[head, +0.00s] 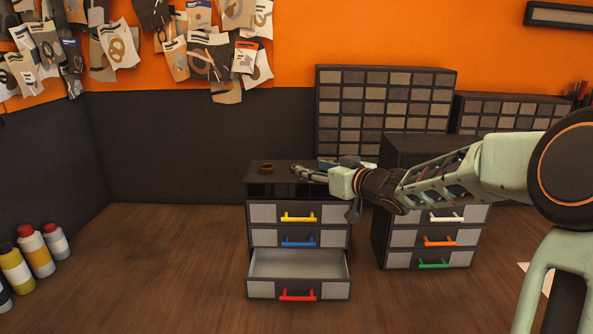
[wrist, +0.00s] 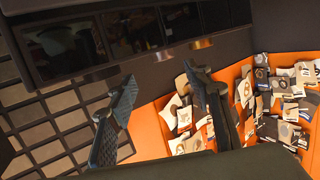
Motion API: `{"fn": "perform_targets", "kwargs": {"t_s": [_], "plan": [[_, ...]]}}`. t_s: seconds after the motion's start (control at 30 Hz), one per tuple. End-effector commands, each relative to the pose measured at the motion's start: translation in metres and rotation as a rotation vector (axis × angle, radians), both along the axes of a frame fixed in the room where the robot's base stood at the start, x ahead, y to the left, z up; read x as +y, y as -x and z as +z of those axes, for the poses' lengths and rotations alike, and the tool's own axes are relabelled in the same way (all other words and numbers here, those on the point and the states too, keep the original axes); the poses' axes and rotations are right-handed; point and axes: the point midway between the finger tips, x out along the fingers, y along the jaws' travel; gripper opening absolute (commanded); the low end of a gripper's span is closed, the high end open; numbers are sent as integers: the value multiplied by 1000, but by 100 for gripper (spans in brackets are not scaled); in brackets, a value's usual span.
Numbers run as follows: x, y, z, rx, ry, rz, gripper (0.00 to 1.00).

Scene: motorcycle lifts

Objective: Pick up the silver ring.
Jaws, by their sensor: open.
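A small ring (head: 267,168) lies on top of the left drawer cabinet (head: 256,189), near its back left. It looks brown or copper rather than silver; no clearly silver ring shows. A copper-coloured round thing (wrist: 201,44), which looks like the same ring, shows in the wrist view beyond the right fingertip. My gripper (head: 296,172) is low over the cabinet top, to the right of the ring and apart from it. In the wrist view my gripper (wrist: 158,74) has its two fingers well apart with nothing between them.
The cabinet's bottom drawer (head: 298,266) with a red handle is pulled open and looks empty. A second drawer cabinet (head: 433,230) stands to the right, with parts organisers (head: 385,110) behind. Bottles (head: 36,252) stand at the left. The wooden surface between is clear.

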Motion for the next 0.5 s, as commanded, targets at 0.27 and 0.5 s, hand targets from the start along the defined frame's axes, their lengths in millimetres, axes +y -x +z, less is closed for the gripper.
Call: {"fn": "perform_targets", "kwargs": {"t_s": [0.27, 0.5], "plan": [[21, -18, -11, 3, -2, 1, 46], [36, -39, -16, -1, 1, 0, 46]]}}
